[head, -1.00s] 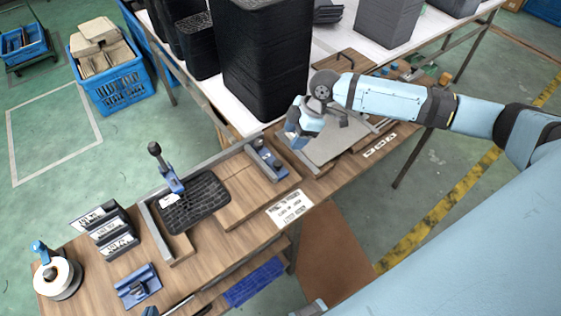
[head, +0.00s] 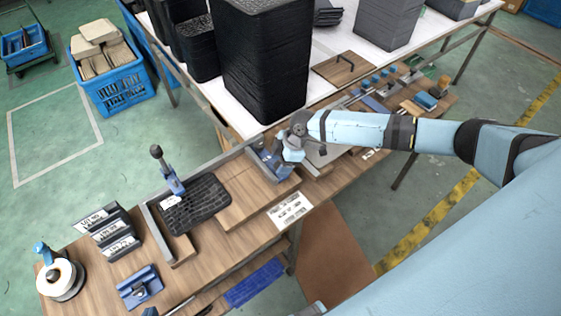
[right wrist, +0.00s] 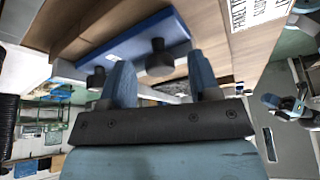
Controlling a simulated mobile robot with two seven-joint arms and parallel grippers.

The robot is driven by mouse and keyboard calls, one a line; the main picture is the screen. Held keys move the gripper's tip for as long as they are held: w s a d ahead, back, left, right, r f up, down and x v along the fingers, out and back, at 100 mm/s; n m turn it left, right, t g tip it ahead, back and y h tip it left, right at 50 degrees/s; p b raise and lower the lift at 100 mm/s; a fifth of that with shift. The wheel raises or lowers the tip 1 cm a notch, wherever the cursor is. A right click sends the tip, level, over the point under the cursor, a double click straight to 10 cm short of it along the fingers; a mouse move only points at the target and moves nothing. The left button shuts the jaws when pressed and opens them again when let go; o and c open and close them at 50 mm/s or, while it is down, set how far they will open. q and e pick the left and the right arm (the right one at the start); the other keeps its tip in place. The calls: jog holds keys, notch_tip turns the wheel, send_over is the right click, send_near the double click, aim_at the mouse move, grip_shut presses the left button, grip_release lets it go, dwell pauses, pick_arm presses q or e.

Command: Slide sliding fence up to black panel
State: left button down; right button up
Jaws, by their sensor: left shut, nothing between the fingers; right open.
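The sliding fence (head: 262,158), a grey bar with a blue plate, stands on the wooden board right of the black panel. Bare wood lies between them. The black panel (head: 203,203) lies flat by the left stop, under a blue clamp. My right gripper (head: 290,152) is at the fence's right side and partly covers it in the head view. In the right wrist view, its fingers (right wrist: 163,84) are apart, close to the blue plate (right wrist: 140,42) and a black knob (right wrist: 160,57). Contact cannot be told. My left gripper (right wrist: 287,103) appears shut and empty at the right.
A tall black stack (head: 265,65) stands behind the fence. Labelled holders (head: 108,232), a tape roll (head: 60,278) and a blue fixture (head: 139,287) are at the left of the bench. A white label sheet (head: 290,210) lies near the front edge.

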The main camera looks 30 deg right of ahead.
jog(key=shift+f, duration=0.2)
grip_shut()
jog(key=a, duration=0.4)
jog(key=s+a+p, duration=0.1)
jog(key=a, duration=0.4)
jog(key=s+a+p, duration=0.1)
jog(key=a, duration=0.4)
jog(key=shift+a, duration=0.3)
grip_release()
